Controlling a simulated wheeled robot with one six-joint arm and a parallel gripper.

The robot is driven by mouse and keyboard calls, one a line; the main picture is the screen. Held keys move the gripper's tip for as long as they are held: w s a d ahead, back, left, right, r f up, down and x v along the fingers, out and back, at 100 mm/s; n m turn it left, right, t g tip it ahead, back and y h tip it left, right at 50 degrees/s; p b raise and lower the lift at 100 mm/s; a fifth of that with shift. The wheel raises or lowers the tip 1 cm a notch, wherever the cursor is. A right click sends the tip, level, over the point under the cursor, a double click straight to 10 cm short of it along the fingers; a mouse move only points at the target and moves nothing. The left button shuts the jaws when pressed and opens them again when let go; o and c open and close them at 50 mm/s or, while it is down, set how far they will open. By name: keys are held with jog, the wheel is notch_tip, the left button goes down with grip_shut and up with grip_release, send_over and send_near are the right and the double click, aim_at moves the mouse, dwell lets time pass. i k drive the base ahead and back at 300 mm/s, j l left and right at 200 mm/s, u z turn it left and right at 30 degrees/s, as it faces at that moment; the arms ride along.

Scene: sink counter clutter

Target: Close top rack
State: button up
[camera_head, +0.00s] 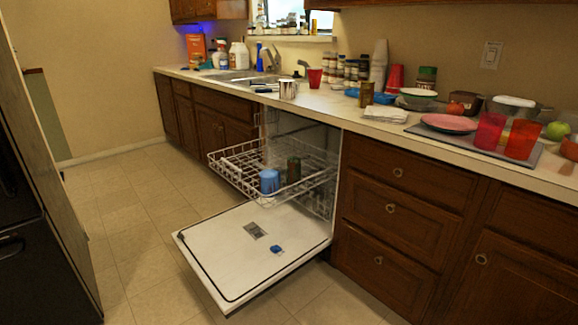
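The dishwasher under the counter is open, with its white door (225,240) lowered flat over the floor. The white wire top rack (232,160) is pulled out above the door, its front end toward the left. A blue cup (269,181) and a dark green cup (293,170) stand in the rack. The rack's rear part reaches into the dishwasher opening. My gripper is not in view.
The counter (345,115) is cluttered with cups, bottles, bowls and a pink plate (449,123). Wooden drawers (395,212) stand right of the dishwasher. A dark appliance (40,200) stands at the left edge. Tiled floor (130,220) between is clear.

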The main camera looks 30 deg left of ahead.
aim_at(224, 161)
jog(key=i, duration=0.15)
jog(key=i+u, duration=0.15)
jog(key=u, duration=0.25)
jog(key=i+u, duration=0.15)
jog(key=u, duration=0.3)
